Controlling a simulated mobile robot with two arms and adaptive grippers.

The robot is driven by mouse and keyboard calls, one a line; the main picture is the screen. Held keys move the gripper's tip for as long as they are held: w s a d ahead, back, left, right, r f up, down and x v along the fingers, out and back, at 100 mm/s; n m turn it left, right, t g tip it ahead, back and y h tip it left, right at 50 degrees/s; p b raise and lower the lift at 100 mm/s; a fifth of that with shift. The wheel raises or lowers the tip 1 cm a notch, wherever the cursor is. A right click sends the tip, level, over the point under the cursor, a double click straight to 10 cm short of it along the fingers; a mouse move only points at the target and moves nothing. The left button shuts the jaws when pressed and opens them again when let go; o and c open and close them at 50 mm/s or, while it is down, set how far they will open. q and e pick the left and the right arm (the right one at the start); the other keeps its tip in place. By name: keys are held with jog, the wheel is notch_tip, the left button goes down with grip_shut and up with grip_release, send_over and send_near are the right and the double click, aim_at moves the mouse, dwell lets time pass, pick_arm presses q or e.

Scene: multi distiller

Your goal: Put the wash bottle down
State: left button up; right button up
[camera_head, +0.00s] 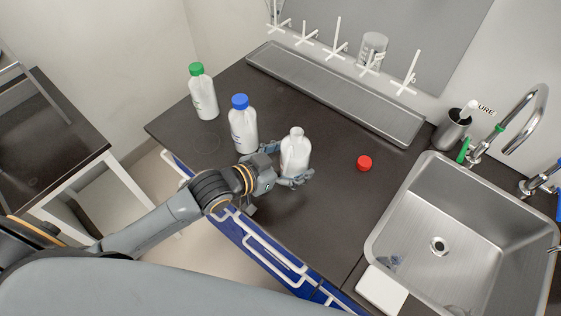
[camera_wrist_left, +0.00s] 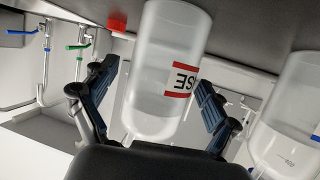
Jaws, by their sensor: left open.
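The uncapped white wash bottle (camera_head: 295,153) stands upright on the dark counter in the head view. In the left wrist view, the bottle (camera_wrist_left: 160,75) shows a red-edged label and appears upside down. My left gripper (camera_head: 284,170) is around the bottle at its lower part. Its fingers (camera_wrist_left: 155,95) are spread on both sides of the bottle, with gaps visible, so it is open. A red cap (camera_head: 364,163) lies on the counter to the right of the bottle. My right gripper is in neither view.
A blue-capped bottle (camera_head: 242,125) stands close left of the gripper, and a green-capped bottle (camera_head: 203,92) farther left. A steel sink (camera_head: 400,215) is at the right. A metal drip tray (camera_head: 335,95) runs along the back. Counter between bottle and red cap is clear.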

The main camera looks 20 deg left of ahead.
pick_arm(q)
jog(key=b+v, duration=0.1)
jog(key=v, duration=1.1)
jog(key=shift+f, duration=0.15)
